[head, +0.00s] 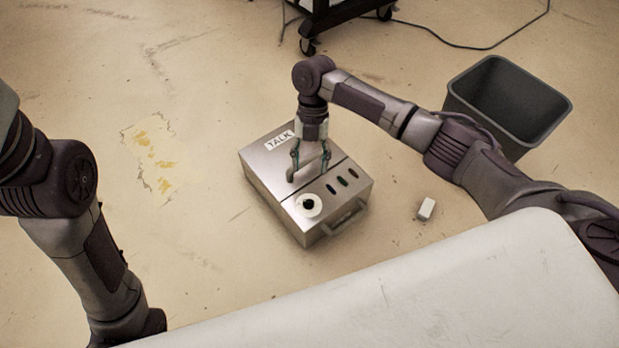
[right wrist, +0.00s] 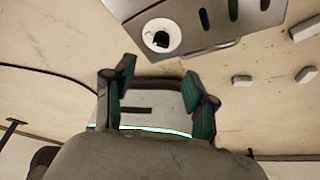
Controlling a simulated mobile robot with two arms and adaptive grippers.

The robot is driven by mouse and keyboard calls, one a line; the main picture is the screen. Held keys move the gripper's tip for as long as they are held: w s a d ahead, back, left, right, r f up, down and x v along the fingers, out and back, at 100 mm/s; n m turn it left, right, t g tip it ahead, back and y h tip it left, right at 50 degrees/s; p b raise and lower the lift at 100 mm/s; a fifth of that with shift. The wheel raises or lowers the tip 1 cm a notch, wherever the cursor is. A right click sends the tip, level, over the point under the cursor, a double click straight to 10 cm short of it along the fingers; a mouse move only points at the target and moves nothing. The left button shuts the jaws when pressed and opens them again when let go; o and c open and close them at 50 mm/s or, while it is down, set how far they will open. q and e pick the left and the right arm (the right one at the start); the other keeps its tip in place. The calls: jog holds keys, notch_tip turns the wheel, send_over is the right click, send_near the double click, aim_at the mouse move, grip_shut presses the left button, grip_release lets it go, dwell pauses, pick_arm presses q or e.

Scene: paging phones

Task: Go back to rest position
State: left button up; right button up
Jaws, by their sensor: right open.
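My right gripper (head: 309,165) is over the top of a metal box (head: 265,172) with a TALK label (head: 279,140). Its fingers are apart with nothing between them. I cannot tell whether they touch the box. The box top has a white round disc with a dark centre (head: 308,205) and three coloured slots (head: 342,182); a handle is on its front side. In the right wrist view the open green-padded fingers (right wrist: 161,88) are below the disc (right wrist: 161,36) and box edge. My left arm comes in from the left and bends down; its gripper is outside the view.
A dark grey bin (head: 505,105) stands at the right behind my right arm. A small white block (head: 426,209) lies on the floor right of the box. A wheeled cart (head: 325,20) and a cable are at the top. The floor left of the box is clear apart from a worn patch.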

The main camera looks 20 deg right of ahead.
jog(key=shift+v, duration=0.8)
